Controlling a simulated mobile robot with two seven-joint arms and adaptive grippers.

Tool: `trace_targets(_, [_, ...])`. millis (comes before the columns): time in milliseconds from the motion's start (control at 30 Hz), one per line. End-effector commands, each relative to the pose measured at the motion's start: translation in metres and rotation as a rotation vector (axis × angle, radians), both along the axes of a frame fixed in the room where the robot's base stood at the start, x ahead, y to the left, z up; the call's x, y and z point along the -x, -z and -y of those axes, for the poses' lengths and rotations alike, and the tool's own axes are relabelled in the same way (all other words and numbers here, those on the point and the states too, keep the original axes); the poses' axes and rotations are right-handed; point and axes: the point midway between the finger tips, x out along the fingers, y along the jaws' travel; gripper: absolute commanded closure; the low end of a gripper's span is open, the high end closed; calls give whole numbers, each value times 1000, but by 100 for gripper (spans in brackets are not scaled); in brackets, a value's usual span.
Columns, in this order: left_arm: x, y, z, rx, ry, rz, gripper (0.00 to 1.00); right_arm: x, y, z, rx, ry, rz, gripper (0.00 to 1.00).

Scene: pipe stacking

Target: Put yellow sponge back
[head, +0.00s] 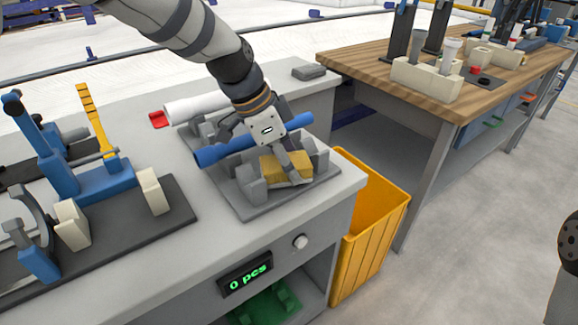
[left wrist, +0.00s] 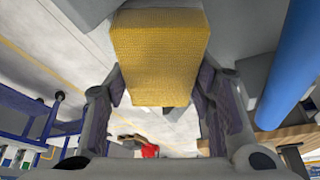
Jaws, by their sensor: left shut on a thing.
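The yellow sponge (head: 271,167) is a small block in the head view, at the front of the grey pipe holder (head: 250,209) on the grey workbench. It fills the upper middle of the left wrist view (left wrist: 160,55). My left gripper (head: 287,167) reaches down over the holder and is shut on the sponge, with a finger on each side of it. I cannot tell whether the sponge touches the holder. My right gripper is not in view.
A blue pipe (head: 215,153) lies across the holder, close behind the sponge. A white pipe (head: 200,104) lies farther back. A blue clamp fixture (head: 95,185) stands at left.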

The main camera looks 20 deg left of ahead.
Motion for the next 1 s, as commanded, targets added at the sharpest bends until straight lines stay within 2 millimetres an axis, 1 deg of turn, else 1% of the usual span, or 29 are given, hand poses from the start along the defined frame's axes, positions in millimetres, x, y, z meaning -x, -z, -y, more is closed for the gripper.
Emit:
trace_targets(33, [1,11,0,0,-1,-6,77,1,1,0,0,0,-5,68])
trace_targets(67, [1,14,0,1,-1,-5,77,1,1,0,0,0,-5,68])
trace_targets(267, [0,13,0,0,-2,-1,77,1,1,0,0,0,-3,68])
trace_targets(400, [0,17,0,0,-1,-2,77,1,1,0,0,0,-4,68])
trace_targets(433, [0,17,0,0,-2,-1,46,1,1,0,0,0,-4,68])
trace_targets(500, [0,16,0,0,-2,-1,31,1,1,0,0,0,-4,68])
trace_targets(767, [0,16,0,0,-2,-1,31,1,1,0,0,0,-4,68])
trace_targets(833, [0,13,0,0,-1,0,31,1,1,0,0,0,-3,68])
trace_targets(867, [0,10,0,-1,-2,1,31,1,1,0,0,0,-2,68])
trace_targets(933, [2,-3,-5,1,-3,5,31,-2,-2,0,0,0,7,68])
trace_targets(1000, [6,-22,-11,1,-2,8,31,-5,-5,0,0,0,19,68])
